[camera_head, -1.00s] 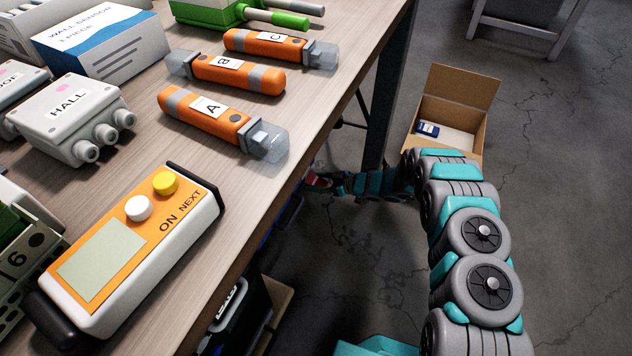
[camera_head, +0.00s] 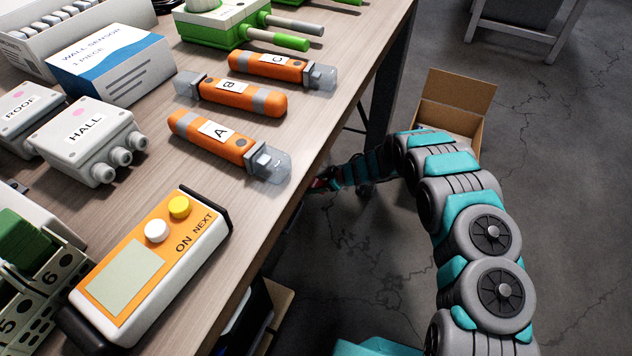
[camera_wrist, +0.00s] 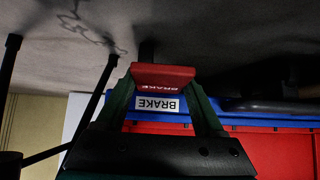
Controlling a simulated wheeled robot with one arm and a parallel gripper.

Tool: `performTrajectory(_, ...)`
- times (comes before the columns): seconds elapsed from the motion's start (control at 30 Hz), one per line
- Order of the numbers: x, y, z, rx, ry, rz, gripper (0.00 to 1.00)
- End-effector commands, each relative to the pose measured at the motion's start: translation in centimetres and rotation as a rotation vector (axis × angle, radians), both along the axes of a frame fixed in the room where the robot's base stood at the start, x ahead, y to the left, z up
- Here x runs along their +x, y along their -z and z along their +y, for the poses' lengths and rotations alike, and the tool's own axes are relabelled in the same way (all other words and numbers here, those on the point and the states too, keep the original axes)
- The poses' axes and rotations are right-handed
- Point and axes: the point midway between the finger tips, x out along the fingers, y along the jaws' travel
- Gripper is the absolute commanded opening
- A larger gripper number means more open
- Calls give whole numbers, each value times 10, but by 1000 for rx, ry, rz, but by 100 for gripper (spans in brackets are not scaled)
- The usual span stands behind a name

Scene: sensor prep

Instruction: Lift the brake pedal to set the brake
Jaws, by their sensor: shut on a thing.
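The red brake pedal (camera_wrist: 163,74), with "BRAKE" in white letters upside down, shows in the wrist view between the two dark green fingers of my gripper (camera_wrist: 163,84). My gripper is shut on the pedal. A white "BRAKE" label (camera_wrist: 157,104) sits on a blue bar (camera_wrist: 233,118) close by the pedal in this view. In the head view my gripper (camera_head: 320,184) is small and low beside the table's right edge, with a bit of red at its tip. The table edge hides part of the pedal's surroundings there.
The wooden table (camera_head: 330,110) holds orange probes (camera_head: 230,145), an orange-and-white tester (camera_head: 150,265) and grey sensor boxes (camera_head: 90,140). An open cardboard box (camera_head: 455,108) stands on the floor behind my arm. Wrist view shows dark legs (camera_wrist: 95,105) at left.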

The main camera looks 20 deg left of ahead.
Motion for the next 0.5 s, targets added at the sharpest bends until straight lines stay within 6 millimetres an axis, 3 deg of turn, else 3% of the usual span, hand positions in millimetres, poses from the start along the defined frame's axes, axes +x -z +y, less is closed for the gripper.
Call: performTrajectory(0.5, -1, -3, 1, -77, -1, 5, 0)
